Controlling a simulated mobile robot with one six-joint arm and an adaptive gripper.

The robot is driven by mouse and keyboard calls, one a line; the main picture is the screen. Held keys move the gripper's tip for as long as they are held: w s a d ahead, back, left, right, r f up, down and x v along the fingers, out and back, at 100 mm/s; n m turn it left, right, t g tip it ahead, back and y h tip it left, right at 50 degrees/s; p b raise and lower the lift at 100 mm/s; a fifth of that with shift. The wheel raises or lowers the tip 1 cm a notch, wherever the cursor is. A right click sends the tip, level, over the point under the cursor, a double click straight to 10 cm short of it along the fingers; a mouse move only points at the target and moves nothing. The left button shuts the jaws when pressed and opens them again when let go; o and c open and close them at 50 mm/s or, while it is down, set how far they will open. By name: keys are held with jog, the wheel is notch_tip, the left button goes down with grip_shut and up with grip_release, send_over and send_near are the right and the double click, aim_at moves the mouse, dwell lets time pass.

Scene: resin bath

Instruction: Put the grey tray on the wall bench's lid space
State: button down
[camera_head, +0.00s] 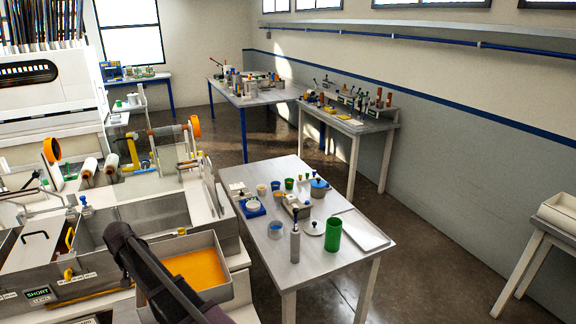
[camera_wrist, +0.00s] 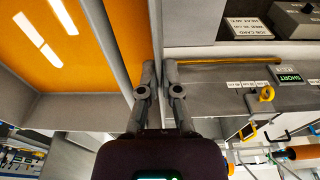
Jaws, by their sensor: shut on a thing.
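A grey-walled tray (camera_head: 222,258) with glossy orange contents stands on the machine at the lower left in the head view. In the wrist view the tray (camera_wrist: 75,106) fills the upper left. My gripper (camera_wrist: 160,75) is at its edge, with one finger on each side of a thin grey wall, and is shut on it. In the head view my dark arm hides the gripper and part of the tray. A pale bench (camera_head: 347,124) stands along the wall, with bottles and small items on it. I cannot tell its lid space.
A white table (camera_head: 272,285) with cups, a green beaker (camera_head: 333,234) and a flat pale board (camera_head: 357,230) stands right of the machine. A green SHORT sign (camera_head: 39,293) is left of the tray. Dark floor is free between the middle table and the wall.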

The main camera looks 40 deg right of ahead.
jog(key=f+b, duration=0.4)
jog(key=s+f+b, duration=0.1)
jog(key=f+b, duration=0.1)
jog(key=f, duration=0.1)
dwell(0.5)
